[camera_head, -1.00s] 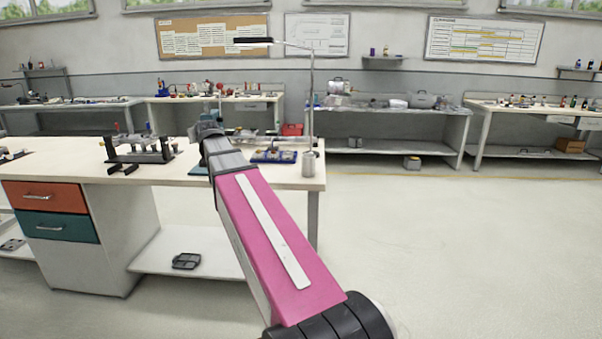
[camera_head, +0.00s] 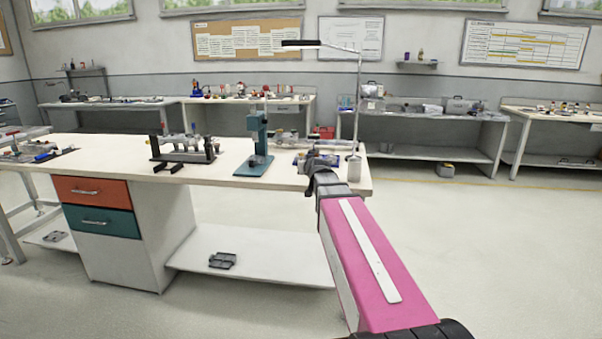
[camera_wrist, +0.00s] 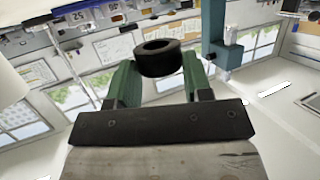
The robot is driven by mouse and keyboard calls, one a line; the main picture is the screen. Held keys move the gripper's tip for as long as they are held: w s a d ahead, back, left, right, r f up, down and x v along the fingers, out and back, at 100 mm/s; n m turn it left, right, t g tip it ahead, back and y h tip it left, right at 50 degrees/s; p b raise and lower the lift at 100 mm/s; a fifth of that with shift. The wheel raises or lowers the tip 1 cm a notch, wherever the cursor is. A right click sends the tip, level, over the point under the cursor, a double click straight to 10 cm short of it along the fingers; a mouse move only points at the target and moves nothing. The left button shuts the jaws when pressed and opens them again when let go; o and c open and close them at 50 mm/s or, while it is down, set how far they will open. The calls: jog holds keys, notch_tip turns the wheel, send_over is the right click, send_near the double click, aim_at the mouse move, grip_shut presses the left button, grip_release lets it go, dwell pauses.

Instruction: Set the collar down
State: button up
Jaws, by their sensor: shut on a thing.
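The collar (camera_wrist: 160,60) is a short black ring. In the wrist view it sits between the green fingers of my gripper (camera_wrist: 160,76), which is shut on it and holds it clear of any surface. In the head view my gripper (camera_head: 318,160) is at the right end of the near workbench (camera_head: 110,160). Its fingers and the collar are hidden there behind my wrist.
A teal press (camera_head: 257,148) stands on the bench left of my gripper, and a black fixture (camera_head: 183,150) farther left. A lamp (camera_head: 353,168) stands close to my gripper's right. A blue tray (camera_head: 300,158) is partly hidden behind my wrist. Bare bench top lies between press and fixture.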

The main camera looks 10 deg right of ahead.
jog(key=x, duration=0.3)
jog(key=f+x, duration=0.1)
jog(key=x, duration=0.3)
jog(key=shift+s+a+f, duration=0.1)
jog(key=shift+s, duration=0.1)
jog(key=w+f, duration=0.2)
jog(key=w, duration=0.1)
jog(key=shift+w+a+f, duration=0.1)
jog(key=shift+w+f, duration=0.15)
jog(key=shift+w, duration=0.05)
jog(key=shift+f, duration=0.2)
jog(key=o, duration=1.1)
jog(key=shift+r, duration=0.2)
